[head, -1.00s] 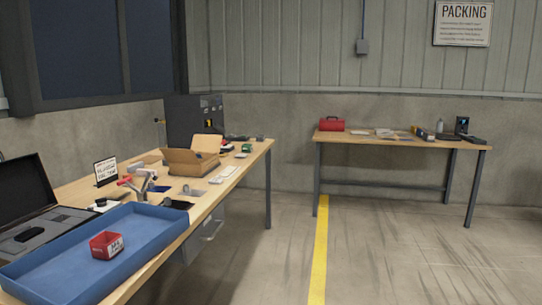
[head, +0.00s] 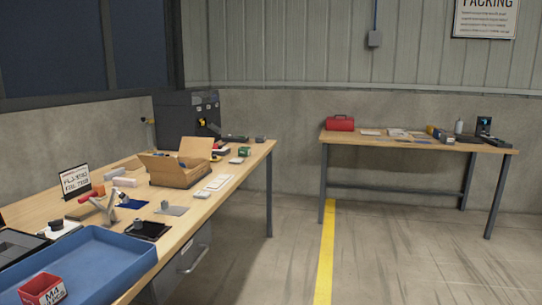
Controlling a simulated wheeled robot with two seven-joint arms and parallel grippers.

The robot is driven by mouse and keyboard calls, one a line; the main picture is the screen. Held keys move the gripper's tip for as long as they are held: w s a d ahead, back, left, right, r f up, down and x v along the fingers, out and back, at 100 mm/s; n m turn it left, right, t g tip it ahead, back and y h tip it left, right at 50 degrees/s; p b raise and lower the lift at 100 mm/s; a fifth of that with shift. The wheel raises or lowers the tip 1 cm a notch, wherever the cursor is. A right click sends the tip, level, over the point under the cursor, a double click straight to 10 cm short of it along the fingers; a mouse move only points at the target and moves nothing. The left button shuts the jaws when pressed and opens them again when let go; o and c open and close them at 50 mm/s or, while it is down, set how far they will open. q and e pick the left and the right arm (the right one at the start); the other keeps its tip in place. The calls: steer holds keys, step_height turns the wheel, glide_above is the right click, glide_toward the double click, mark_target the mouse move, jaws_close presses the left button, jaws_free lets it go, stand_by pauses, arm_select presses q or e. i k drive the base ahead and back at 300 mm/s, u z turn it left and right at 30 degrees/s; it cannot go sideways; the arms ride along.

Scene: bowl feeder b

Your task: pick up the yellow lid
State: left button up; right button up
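I cannot make out a yellow lid for certain in the head view. A small yellow spot (head: 202,122) shows on the front of the dark cabinet (head: 172,112) at the back of the left workbench (head: 222,188); it is too small to identify. Neither of my grippers is in view.
The workbench carries a blue tray (head: 105,238) with a red M4 bin (head: 43,289), an open cardboard box (head: 178,171), a sign (head: 74,180) and small parts. A second table (head: 400,143) holds a red toolbox (head: 340,123). The floor right of the yellow line (head: 326,250) is clear.

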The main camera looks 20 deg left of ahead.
mark_target(215, 158)
steer(key=u, duration=0.05)
steer(key=i, duration=0.9)
steer(key=u, duration=0.7)
steer(key=i, duration=0.4)
steer(key=u, duration=2.15)
